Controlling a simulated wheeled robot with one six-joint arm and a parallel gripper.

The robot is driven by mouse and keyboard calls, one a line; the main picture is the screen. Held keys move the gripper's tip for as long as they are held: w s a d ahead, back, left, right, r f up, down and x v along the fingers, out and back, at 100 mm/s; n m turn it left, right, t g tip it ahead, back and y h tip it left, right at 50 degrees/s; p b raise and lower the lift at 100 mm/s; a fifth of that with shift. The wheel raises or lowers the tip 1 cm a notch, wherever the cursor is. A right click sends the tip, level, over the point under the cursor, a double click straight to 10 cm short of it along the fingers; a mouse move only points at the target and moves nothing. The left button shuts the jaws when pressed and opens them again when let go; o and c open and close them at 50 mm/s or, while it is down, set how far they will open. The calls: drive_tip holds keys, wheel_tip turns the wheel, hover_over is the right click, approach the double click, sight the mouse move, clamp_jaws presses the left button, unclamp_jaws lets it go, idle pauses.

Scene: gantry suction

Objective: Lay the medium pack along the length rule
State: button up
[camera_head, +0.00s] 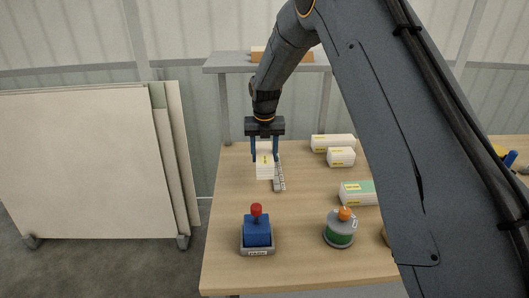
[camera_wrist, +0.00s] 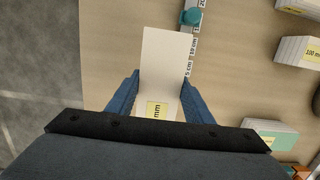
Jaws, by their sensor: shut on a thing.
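My gripper (camera_head: 265,158) is shut on a white pack (camera_head: 264,166) with a yellow label, one blue finger on each side. In the wrist view the gripper (camera_wrist: 161,82) grips the near part of the pack (camera_wrist: 163,58); its label ends in "mm", and the number is not readable. The length rule (camera_head: 279,176) lies just right of the pack. In the wrist view the rule (camera_wrist: 189,48) runs along the pack's right edge, roughly parallel, with a teal piece (camera_wrist: 190,17) at its far part. I cannot tell whether pack and rule touch, or whether the pack rests on the table.
Other packs stand right on the table (camera_head: 225,200): a long one (camera_head: 333,143), a shorter one (camera_head: 341,157) and a green-ended one (camera_head: 356,193). A blue block with red knob (camera_head: 257,231) and a round orange-knobbed device (camera_head: 340,230) stand in front. A shelf (camera_head: 232,62) is behind.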

drive_tip(key=shift+f+b, duration=0.7)
drive_tip(key=shift+f, duration=1.05)
drive_tip(key=shift+f+b, duration=0.65)
drive_tip(key=shift+f, duration=0.9)
drive_tip(key=o, duration=1.4)
drive_tip(key=shift+s+r+b, duration=0.15)
drive_tip(key=shift+r+b, duration=0.2)
drive_tip(key=shift+r, duration=0.95)
drive_tip(key=shift+s+r+b, duration=0.2)
drive_tip(key=shift+r+b, duration=0.1)
drive_tip(key=shift+r, duration=0.95)
drive_tip(key=shift+s+r+b, duration=0.15)
drive_tip(key=shift+r+b, duration=0.2)
drive_tip(key=shift+r, duration=0.95)
drive_tip(key=shift+s, duration=0.1)
